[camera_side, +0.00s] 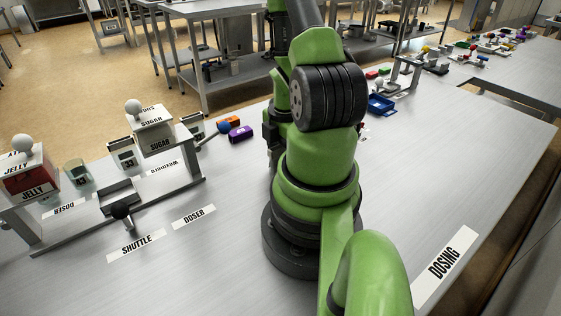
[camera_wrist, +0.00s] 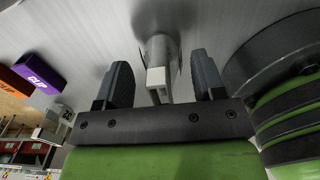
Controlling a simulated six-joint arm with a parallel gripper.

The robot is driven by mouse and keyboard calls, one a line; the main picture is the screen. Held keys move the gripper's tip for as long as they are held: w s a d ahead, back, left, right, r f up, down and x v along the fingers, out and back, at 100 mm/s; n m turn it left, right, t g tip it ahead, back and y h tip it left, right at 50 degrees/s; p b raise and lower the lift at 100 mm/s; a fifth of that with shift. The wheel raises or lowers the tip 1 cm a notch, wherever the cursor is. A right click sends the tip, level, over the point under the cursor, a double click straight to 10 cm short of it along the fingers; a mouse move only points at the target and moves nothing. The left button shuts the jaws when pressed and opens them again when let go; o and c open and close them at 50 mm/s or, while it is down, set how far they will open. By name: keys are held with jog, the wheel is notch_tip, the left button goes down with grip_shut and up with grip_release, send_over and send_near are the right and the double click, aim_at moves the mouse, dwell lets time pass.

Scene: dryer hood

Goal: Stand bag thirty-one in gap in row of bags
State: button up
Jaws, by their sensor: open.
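I cannot pick out bag thirty-one or a gap in a row of bags. In the wrist view, my gripper (camera_wrist: 163,72) is open, its two dark fingers apart. A pale rounded object with a white square-ended part (camera_wrist: 158,78) shows between the fingers; I cannot tell what it is or whether they touch. My gripper is hidden behind my arm in the side view.
The jelly box (camera_side: 28,172) and sugar box (camera_side: 153,130) stand on metal frames at left. A blue tray (camera_side: 381,104) is behind my arm.

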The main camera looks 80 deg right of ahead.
jog(key=c, duration=1.1)
jog(key=shift+o, duration=0.2)
jog(key=shift+r, duration=0.15)
jog(key=shift+w+r, duration=0.15)
jog(key=shift+r, duration=1.6)
jog(key=shift+s+d+r, duration=0.1)
jog(key=shift+s+r, duration=0.1)
jog(key=shift+r, duration=1)
jog(key=shift+w+r, duration=0.1)
jog(key=shift+r, duration=1.95)
